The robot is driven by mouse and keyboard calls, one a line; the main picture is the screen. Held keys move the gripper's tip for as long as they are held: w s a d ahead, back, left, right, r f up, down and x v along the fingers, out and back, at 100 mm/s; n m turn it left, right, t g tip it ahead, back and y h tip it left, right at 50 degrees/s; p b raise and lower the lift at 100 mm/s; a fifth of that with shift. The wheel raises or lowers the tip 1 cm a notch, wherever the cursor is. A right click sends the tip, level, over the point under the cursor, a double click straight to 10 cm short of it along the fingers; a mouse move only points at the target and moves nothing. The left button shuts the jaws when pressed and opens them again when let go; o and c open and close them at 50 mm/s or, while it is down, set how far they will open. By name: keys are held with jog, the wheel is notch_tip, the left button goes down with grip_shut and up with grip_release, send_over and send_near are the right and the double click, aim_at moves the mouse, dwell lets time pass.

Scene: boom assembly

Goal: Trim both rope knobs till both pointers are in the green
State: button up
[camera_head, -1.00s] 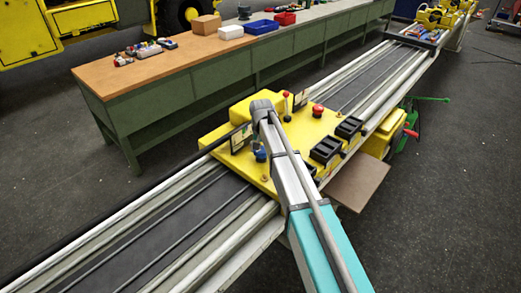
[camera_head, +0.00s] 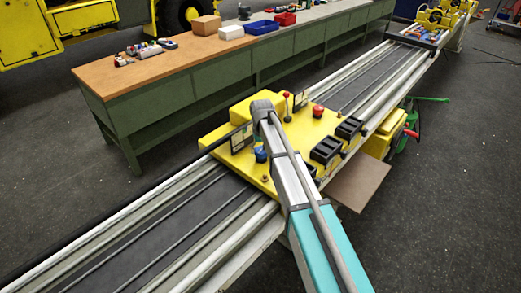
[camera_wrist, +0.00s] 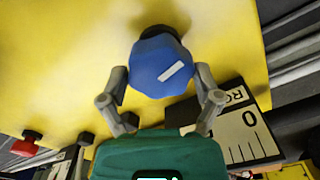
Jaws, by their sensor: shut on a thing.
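A blue faceted knob (camera_wrist: 160,66) with a white mark stands on the yellow panel (camera_wrist: 60,60) in the wrist view. My gripper (camera_wrist: 161,80) has one finger on each side of the knob and is shut on it. The white mark is tilted, rising to the right. Beside it is a dial plate (camera_wrist: 245,140) with tick marks, a 0 and part of a word; no pointer or green zone shows clearly. In the head view the blue knob (camera_head: 261,155) sits beside my arm, near a small gauge plate (camera_head: 238,143). A second gauge plate (camera_head: 301,98) stands farther back.
A red knob (camera_wrist: 27,145) shows at the left of the wrist view. The head view shows a red button (camera_head: 318,110), a red-tipped lever (camera_head: 287,104) and black boxes (camera_head: 326,150) on the panel. A long green bench (camera_head: 190,85) runs behind the rails.

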jog(key=n, duration=0.5)
jog(key=shift+n, duration=0.3)
jog(key=n, duration=0.5)
jog(key=shift+n, duration=0.4)
jog(key=o, duration=0.9)
jog(key=shift+d, duration=0.1)
jog(key=shift+r, duration=0.1)
